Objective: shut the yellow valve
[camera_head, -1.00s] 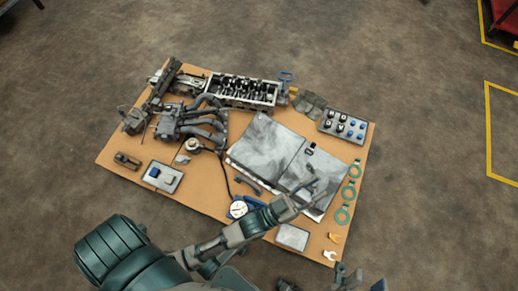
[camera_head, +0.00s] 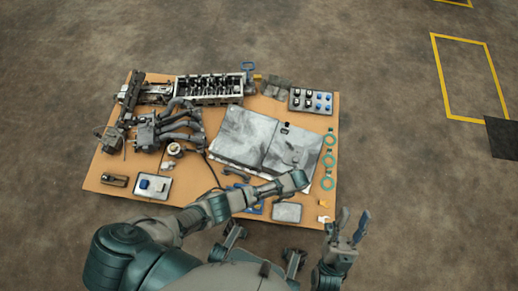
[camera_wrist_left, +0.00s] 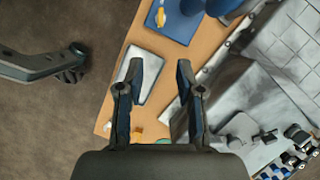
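A small yellow piece (camera_wrist_left: 160,17) sits on a blue plate (camera_wrist_left: 184,20) at the top of the left wrist view; it looks like the yellow valve, but its handle position is too small to tell. In the head view my left forearm covers most of the blue plate (camera_head: 255,209) and hides the yellow piece. My left gripper (camera_wrist_left: 160,68) is open and empty above the board, near a grey plate (camera_wrist_left: 143,73), apart from the yellow piece. In the head view its fingers are hidden below the wrist. My right gripper (camera_head: 352,219) is open and empty, off the board's right front corner.
The wooden board (camera_head: 205,185) carries an engine block (camera_head: 208,90), large grey panels (camera_head: 245,137), a switch panel (camera_head: 311,101), teal rings (camera_head: 328,184) and a small grey plate (camera_head: 287,212). A small yellow-orange piece (camera_head: 323,203) lies at the right edge.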

